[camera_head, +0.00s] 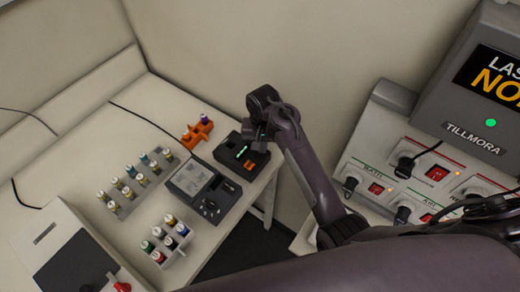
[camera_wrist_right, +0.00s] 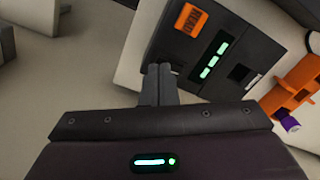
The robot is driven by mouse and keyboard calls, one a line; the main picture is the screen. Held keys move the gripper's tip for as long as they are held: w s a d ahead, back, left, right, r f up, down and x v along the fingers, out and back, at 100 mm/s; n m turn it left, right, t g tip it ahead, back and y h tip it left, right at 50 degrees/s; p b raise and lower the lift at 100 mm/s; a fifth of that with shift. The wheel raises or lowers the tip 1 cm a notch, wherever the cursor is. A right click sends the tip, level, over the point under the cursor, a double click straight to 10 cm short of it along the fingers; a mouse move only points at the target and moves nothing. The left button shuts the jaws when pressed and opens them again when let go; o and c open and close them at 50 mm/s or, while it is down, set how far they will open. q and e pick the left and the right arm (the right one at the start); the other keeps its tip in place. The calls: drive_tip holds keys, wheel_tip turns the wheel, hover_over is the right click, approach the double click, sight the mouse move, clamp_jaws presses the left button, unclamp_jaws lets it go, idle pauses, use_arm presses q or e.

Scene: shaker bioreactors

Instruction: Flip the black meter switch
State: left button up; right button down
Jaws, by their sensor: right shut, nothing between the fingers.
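The black meter (camera_head: 232,160) lies at the right edge of the bench in the head view, partly hidden by my right gripper. In the right wrist view the black meter (camera_wrist_right: 185,58) shows an orange READ button (camera_wrist_right: 192,20), a lit green display (camera_wrist_right: 214,55) and a dark square part (camera_wrist_right: 240,73), which may be the switch. My right gripper (camera_head: 259,141) is over the meter's right side. Its shut, empty fingers (camera_wrist_right: 158,72) are by the meter's edge, near the READ button end; I cannot tell if they touch. My left gripper is out of view.
An orange holder (camera_head: 197,133) stands behind the meter. A grey case (camera_head: 188,180) and racks of vials (camera_head: 133,185) are to its left. A white control panel (camera_head: 420,175) with red switches is at right. A floor gap separates bench and panel.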

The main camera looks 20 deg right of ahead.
drive_tip(key=shift+s+f, duration=0.15)
drive_tip(key=shift+f, duration=0.2)
drive_tip(key=shift+r, duration=0.1)
drive_tip(key=shift+r+p, duration=0.9)
drive_tip(key=shift+r, duration=2.55)
